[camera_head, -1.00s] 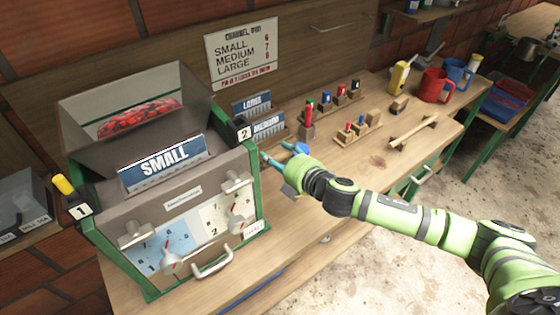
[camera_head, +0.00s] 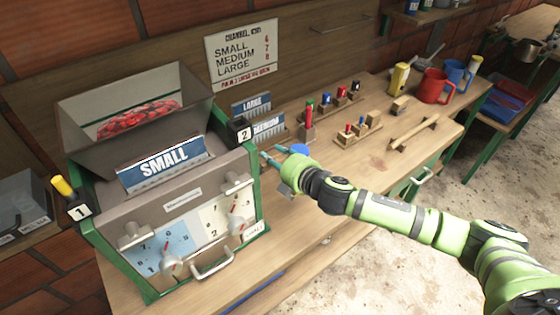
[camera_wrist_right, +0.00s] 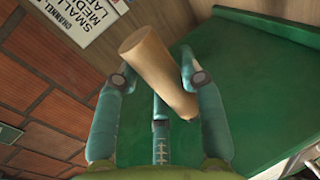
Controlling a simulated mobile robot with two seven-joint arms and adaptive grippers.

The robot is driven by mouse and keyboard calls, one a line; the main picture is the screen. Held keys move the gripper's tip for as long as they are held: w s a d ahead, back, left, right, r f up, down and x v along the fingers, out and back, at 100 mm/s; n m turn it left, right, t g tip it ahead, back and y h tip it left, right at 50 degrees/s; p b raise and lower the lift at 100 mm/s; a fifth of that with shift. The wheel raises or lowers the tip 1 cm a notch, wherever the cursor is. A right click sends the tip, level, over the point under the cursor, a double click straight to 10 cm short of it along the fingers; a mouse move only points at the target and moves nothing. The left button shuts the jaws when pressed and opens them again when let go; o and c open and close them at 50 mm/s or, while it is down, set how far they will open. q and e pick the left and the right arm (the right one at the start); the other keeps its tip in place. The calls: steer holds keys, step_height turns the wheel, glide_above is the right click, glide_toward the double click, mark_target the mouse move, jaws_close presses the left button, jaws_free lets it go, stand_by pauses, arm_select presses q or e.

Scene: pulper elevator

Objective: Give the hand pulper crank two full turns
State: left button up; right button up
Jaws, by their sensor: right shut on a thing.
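The hand pulper (camera_head: 150,200) is a grey box with green side frames, a SMALL sign on its front and a hopper of red cherries (camera_head: 140,118) on top. My right gripper (camera_head: 272,157) is at the pulper's right side, level with its upper part. In the right wrist view, a tan wooden handle (camera_wrist_right: 150,55), seemingly the crank's grip, stands tilted between the fingers of my right gripper (camera_wrist_right: 155,80), which is shut on it. The crank arm is not clearly visible in either view. My left gripper is not in view.
LARGE (camera_head: 251,105) and MEDIUM (camera_head: 268,126) signs stand behind the pulper's right side. Wooden blocks with coloured pegs (camera_head: 355,128), a wooden bar (camera_head: 414,132) and a red jug (camera_head: 434,86) sit farther right on the bench. A green panel (camera_wrist_right: 240,90) is close beside the gripper.

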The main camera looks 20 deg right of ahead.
steer(key=shift+f, duration=0.1)
steer(key=f+b, duration=0.1)
steer(key=w+f+b, duration=0.1)
steer(key=f, duration=0.1)
steer(key=shift+a+f, duration=0.15)
steer(key=shift+f, duration=0.05)
steer(key=shift+w+f+b, duration=0.1)
steer(key=shift+b, duration=0.25)
steer(key=shift+w+a+f+b, duration=0.25)
steer(key=shift+w+f+b, duration=0.25)
steer(key=shift+w+f, duration=0.1)
steer(key=shift+w+a+f+b, duration=0.2)
steer(key=shift+w+f+b, duration=0.3)
steer(key=shift+w+f, duration=0.1)
